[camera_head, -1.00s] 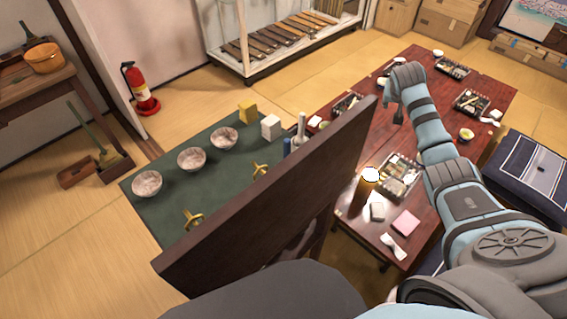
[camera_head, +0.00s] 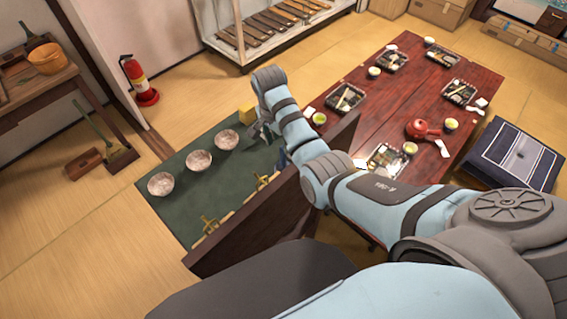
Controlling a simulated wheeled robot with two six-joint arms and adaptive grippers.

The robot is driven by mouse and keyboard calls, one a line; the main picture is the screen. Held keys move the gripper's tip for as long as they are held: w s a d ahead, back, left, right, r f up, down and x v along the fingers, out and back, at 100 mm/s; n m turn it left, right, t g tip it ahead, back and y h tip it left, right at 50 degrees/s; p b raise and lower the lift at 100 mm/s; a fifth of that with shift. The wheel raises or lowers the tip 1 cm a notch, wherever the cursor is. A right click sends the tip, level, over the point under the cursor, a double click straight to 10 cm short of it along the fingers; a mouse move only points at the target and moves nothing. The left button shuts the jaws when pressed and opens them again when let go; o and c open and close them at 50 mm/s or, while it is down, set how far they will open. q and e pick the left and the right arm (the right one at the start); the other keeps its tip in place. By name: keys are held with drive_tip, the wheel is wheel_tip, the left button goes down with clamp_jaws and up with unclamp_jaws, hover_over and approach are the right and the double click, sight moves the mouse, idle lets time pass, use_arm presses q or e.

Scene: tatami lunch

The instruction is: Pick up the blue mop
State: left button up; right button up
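My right arm reaches from the lower right across the view, and its gripper (camera_head: 262,133) is over the far right part of the dark green tabletop (camera_head: 187,213). The gripper points downward, is small and partly hidden by its own arm. I cannot tell whether it is open or shut. A small teal-blue bit (camera_head: 281,160) shows just below it, mostly hidden behind the arm and a dark wooden panel; I cannot tell whether it is the blue mop or touches the gripper. No mop shows clearly. My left gripper is not in view.
Several bowls, one of them a speckled bowl (camera_head: 160,184), and a yellow block (camera_head: 247,116) stand on the green top. Brass hooks (camera_head: 210,226) sit near the raised dark wooden panel (camera_head: 250,238). A red-brown table (camera_head: 385,105) with lunch trays is at the right.

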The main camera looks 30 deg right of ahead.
sight(284, 155)
drive_tip(key=f, duration=0.2)
drive_tip(key=d+f+b, duration=0.1)
drive_tip(key=f, duration=0.5)
drive_tip(key=shift+w+d+f+b, duration=0.15)
drive_tip(key=shift+w+d+b, duration=0.05)
drive_tip(key=shift+d+b, duration=0.15)
clamp_jaws()
